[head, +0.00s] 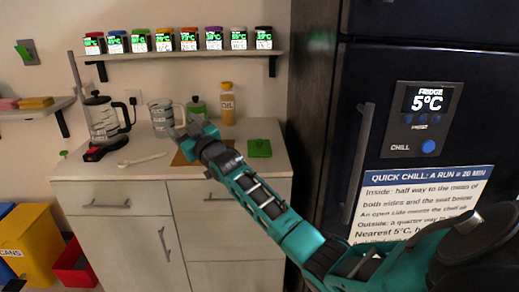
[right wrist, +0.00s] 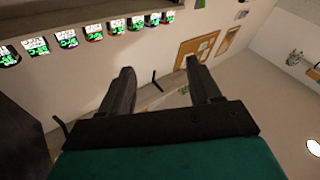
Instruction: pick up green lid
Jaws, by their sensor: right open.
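The green lid (head: 259,148) looks like a flat green square with a small knob, lying on the right part of the counter top (head: 215,180). My right gripper (head: 183,130) is above the counter, to the left of the green lid and apart from it. In the right wrist view, my right gripper (right wrist: 158,78) has its two fingers spread with nothing between them. That view faces the wall and ceiling, and the lid does not show there. My left gripper is not in view.
A French press (head: 102,118), a glass measuring jug (head: 161,115), a green jar (head: 196,106) and an oil bottle (head: 227,104) stand behind or left of the gripper. A brown board (head: 183,159) lies beneath it. A shelf (head: 190,53) holds several spice dispensers. A dark fridge (head: 400,60) stands right.

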